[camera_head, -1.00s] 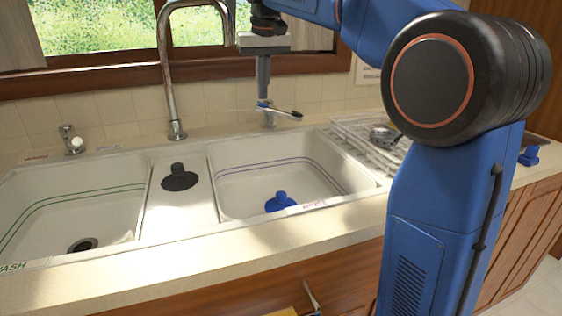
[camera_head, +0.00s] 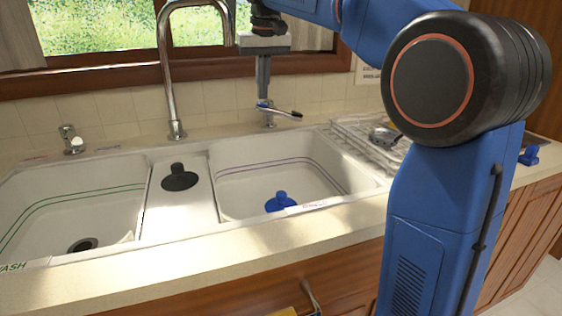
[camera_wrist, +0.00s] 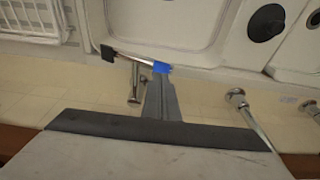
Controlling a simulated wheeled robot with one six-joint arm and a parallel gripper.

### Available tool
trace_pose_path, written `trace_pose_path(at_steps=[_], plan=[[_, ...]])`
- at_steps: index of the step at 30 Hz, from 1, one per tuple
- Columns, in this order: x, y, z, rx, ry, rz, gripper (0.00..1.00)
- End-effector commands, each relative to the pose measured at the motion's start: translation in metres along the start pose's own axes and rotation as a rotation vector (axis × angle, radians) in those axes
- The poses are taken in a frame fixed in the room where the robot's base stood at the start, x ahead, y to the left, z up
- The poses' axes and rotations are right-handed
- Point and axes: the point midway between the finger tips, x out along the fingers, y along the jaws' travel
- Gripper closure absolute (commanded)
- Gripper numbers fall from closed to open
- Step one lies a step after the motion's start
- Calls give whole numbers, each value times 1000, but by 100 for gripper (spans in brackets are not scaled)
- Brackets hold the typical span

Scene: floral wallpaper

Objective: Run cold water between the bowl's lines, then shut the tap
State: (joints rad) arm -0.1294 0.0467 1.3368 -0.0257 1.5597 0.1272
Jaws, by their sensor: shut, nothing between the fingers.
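My gripper (camera_head: 263,98) is shut and empty, pointing down at the right-hand tap (camera_head: 268,115) behind the right bowl. Its tips are at the tap's blue-marked top; the wrist view shows them (camera_wrist: 161,72) against the blue mark, but contact is hard to tell. The tap's chrome lever with a black end (camera_head: 295,115) points right. The right bowl (camera_head: 240,195) has purple lines around its walls, and a blue plug (camera_head: 280,201) sits on its floor. I see no water in it. The tall chrome spout (camera_head: 165,70) shows no stream.
The left bowl (camera_head: 110,215) has green lines and an open dark drain (camera_head: 83,244). A black plug (camera_head: 179,178) lies on the divider. Another tap (camera_head: 70,140) stands at the back left. A white rack (camera_head: 350,135) holding a metal item is to the right.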

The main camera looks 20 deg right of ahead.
Motion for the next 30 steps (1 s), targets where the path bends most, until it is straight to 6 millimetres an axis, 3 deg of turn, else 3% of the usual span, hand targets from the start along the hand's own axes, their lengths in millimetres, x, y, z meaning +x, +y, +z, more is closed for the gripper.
trace_pose_path(at_steps=[30], plan=[[26, 0, 5, 0, -1, 0, 100]])
